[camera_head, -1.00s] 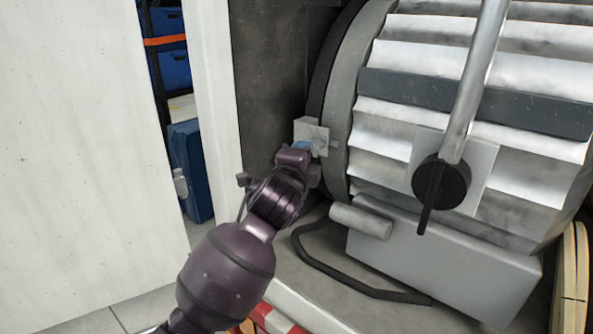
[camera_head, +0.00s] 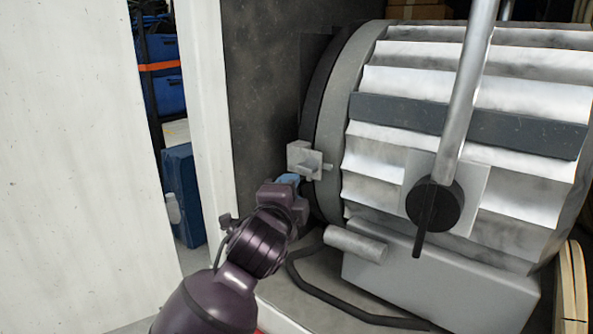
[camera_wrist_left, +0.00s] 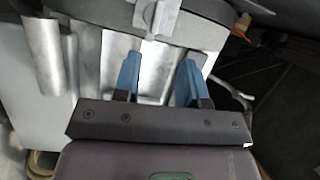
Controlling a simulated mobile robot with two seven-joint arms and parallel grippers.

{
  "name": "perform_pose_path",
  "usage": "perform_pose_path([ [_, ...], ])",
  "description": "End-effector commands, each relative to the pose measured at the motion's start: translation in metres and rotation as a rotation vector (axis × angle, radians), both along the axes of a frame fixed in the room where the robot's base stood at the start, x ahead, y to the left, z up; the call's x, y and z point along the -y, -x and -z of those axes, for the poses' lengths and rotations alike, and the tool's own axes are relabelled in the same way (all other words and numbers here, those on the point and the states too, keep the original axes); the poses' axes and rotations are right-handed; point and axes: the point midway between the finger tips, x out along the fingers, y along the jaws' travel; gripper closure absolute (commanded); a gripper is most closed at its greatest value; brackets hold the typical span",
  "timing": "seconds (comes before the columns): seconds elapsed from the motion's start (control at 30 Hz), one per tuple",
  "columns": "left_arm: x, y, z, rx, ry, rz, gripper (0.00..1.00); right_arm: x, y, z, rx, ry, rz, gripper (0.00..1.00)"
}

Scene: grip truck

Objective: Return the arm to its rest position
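My left arm is dark purple and reaches up from the bottom of the head view. My left gripper (camera_head: 288,180) has blue fingers and is just below a small grey latch block (camera_head: 301,158) on the rim of a large ribbed metal drum (camera_head: 455,140). In the left wrist view the left gripper (camera_wrist_left: 158,78) shows its two blue fingers spread apart with nothing between them. The grey block (camera_wrist_left: 155,18) is beyond the fingertips there, apart from them. My right gripper is in neither view.
A metal bar (camera_head: 465,90) with a black knob crosses in front of the drum. A grey cylinder (camera_head: 355,244) and a black hose (camera_head: 340,303) lie below it. A white panel (camera_head: 80,160) stands at left, with blue boxes (camera_head: 165,95) on a shelf behind.

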Motion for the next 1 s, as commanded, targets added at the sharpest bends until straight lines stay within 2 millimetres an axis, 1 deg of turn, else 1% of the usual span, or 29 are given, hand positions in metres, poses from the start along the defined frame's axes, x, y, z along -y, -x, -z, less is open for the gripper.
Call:
perform_pose_path([
  [0.1, 0.006, 0.002, -0.007, 0.002, 0.143, 0.046, 0.62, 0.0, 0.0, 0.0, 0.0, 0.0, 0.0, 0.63],
  [0.27, 0.007, 0.002, -0.018, 0.0, 0.359, 0.112, 0.62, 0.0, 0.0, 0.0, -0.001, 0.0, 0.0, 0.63],
  [0.37, 0.0, 0.002, -0.011, -0.027, 0.489, 0.137, 0.62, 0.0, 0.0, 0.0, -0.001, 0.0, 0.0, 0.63],
  [0.43, -0.009, 0.002, 0.0, -0.055, 0.586, 0.148, 0.62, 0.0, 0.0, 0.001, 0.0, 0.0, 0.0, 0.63],
  [0.57, -0.031, 0.006, 0.032, -0.119, 0.752, 0.144, 0.62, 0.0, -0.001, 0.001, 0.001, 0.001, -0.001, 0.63],
  [0.67, -0.05, 0.011, 0.064, -0.17, 0.87, 0.124, 0.62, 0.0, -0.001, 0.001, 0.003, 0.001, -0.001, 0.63],
  [0.77, -0.074, 0.021, 0.102, -0.226, 0.986, 0.087, 0.62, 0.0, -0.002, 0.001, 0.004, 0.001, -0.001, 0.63],
  [0.8, -0.084, 0.026, 0.119, -0.249, 1.031, 0.069, 0.62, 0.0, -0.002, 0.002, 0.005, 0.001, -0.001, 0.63],
  [0.87, -0.1, 0.036, 0.145, -0.28, 1.092, 0.034, 0.62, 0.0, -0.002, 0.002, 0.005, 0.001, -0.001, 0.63],
  [0.9, -0.11, 0.043, 0.162, -0.299, 1.13, 0.011, 0.62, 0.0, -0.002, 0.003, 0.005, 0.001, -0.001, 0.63],
  [0.97, -0.126, 0.056, 0.187, -0.327, 1.177, -0.029, 0.62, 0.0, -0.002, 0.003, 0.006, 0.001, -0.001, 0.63],
  [1.0, -0.136, 0.065, 0.204, -0.344, 1.206, -0.056, 0.62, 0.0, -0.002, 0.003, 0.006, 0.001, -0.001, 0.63],
])
